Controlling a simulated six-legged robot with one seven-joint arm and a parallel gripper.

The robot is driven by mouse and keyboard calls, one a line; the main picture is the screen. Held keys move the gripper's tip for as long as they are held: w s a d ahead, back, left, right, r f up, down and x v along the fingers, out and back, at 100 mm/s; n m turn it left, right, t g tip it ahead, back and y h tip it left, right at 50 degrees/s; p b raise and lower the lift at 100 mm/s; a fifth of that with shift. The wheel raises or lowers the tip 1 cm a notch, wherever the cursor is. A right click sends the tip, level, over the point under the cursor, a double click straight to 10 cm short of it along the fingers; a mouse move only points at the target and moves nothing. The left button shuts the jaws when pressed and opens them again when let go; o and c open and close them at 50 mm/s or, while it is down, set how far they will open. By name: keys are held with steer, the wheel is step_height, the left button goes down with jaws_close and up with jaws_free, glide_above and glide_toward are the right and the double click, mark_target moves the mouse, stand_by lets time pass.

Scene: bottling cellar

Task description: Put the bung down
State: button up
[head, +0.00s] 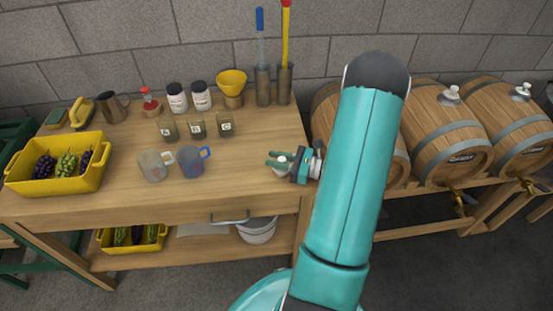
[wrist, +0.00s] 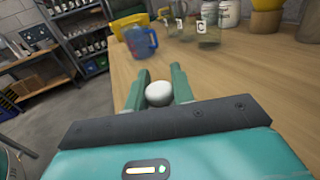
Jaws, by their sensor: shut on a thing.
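The bung (wrist: 159,94) is white and rounded, and sits between the two green fingers of my gripper (wrist: 159,88) in the wrist view. My gripper is shut on it. In the head view my gripper (head: 279,161) is over the right part of the wooden bench, with the pale bung (head: 282,161) at its fingers. I cannot tell whether the bung touches the bench top. The wooden bench (head: 240,185) has bare wood around the gripper.
A blue jug (head: 192,162) and a clear jug (head: 153,165) stand left of my gripper. Small labelled glasses (head: 197,127), white jars (head: 177,98) and a yellow funnel (head: 231,83) stand behind. A yellow crate of grapes (head: 60,178) is far left. Barrels (head: 448,140) lie on the right.

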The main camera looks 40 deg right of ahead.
steer(key=shift+f, duration=0.1)
steer(key=o, duration=1)
steer(key=shift+s+d, duration=0.1)
steer(key=v, duration=1.1)
steer(key=shift+s+d, duration=0.2)
steer(key=shift+s, duration=0.1)
